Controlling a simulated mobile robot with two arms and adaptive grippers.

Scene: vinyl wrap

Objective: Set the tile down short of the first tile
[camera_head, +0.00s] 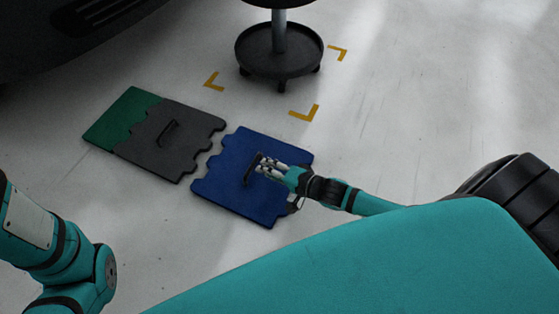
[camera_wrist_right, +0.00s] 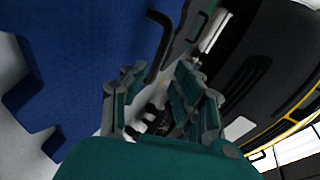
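The blue tile (camera_head: 226,170) lies flat at floor level, its toothed left edge facing the dark grey tile (camera_head: 160,155). A narrow strip of floor shows between their edges; they are apart. The blue tile also fills the left of the right wrist view (camera_wrist_right: 75,60). Its black handle (camera_head: 251,170) stands up near its middle and shows in the right wrist view (camera_wrist_right: 161,38). My right gripper (camera_head: 259,167) is at the handle. In the wrist view its fingers (camera_wrist_right: 158,88) are spread, with the handle between or just beyond their tips. My left gripper is out of view.
A green tile (camera_head: 116,118) adjoins the grey tile's far left edge. A round black-based stand (camera_head: 279,62) is behind, with yellow floor marks (camera_head: 305,113) around it. A dark vehicle (camera_head: 75,35) is at upper left. The floor right of the stand is clear.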

